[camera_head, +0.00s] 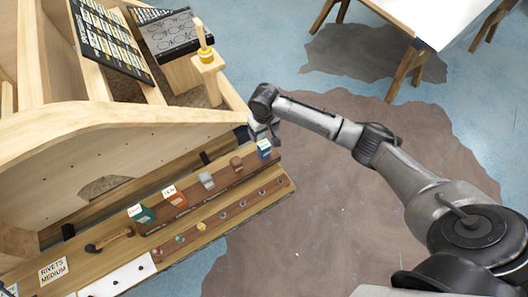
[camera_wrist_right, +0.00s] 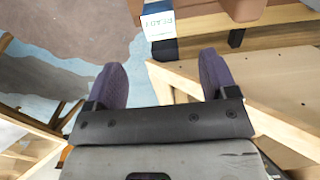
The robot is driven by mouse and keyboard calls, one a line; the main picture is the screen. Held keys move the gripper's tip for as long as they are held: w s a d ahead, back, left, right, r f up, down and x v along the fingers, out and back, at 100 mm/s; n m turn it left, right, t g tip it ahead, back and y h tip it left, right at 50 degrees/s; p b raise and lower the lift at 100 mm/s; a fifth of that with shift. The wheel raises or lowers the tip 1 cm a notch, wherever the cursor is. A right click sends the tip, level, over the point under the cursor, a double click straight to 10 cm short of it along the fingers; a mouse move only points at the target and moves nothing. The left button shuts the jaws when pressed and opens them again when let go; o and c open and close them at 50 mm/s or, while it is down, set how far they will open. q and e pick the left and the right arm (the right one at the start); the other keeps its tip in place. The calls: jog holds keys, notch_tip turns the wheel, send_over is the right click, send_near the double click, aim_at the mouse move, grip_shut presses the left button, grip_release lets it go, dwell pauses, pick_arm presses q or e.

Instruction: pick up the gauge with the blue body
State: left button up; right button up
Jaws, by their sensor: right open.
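The gauge with the blue body (camera_head: 264,149) stands at the right end of the upper row on the brown wooden rack, with a white label on it. In the right wrist view the gauge (camera_wrist_right: 158,20) shows its pale labelled face and a dark blue part, just beyond the fingertips. My right gripper (camera_head: 266,132) is beside and above it in the head view. In the wrist view the right gripper (camera_wrist_right: 160,62) has its two dark fingers wide apart with nothing between them. My left gripper is not in view.
The same row holds a brown block (camera_head: 236,164), a grey block (camera_head: 207,180), an orange box (camera_head: 174,196) and a green box (camera_head: 141,214). A lower rail (camera_head: 245,204) holds small knobs. The wooden bodyframe (camera_head: 130,150) rises close behind. Open floor lies to the right.

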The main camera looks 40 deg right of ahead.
aim_at(264, 144)
notch_tip(264, 144, down, 12)
jog(key=shift+r+b, duration=0.1)
jog(key=shift+b, duration=0.55)
jog(key=shift+d, duration=0.1)
jog(key=c, duration=1.2)
